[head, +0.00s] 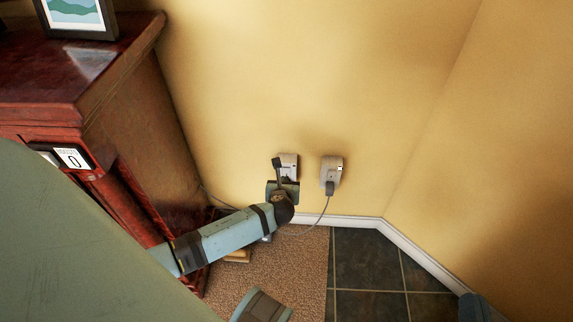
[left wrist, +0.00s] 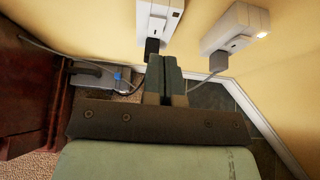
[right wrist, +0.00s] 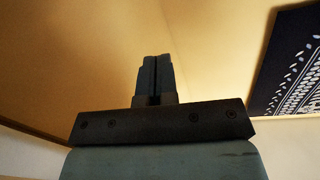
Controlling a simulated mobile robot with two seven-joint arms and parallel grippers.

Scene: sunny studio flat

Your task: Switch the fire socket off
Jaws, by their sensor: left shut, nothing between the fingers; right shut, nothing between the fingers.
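Two white wall sockets are low on the yellow wall. The left socket (head: 289,161) has a dark plug below its switch face in the left wrist view (left wrist: 158,17). The right socket (head: 331,168) has a grey plug and cord, and a pale lit spot shows on it in the left wrist view (left wrist: 236,27). I cannot tell which is the fire's. My left gripper (head: 277,163) is shut and empty, in front of the left socket; its fingers (left wrist: 163,60) appear just below that socket. Contact cannot be told. My right gripper (right wrist: 154,62) is shut and empty, away from the sockets.
A red-brown wooden cabinet (head: 130,115) with a panel reading 0 (head: 72,158) stands at left. A framed picture (head: 77,15) is on top. A cord and a grey box (left wrist: 88,76) lie near the floor.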

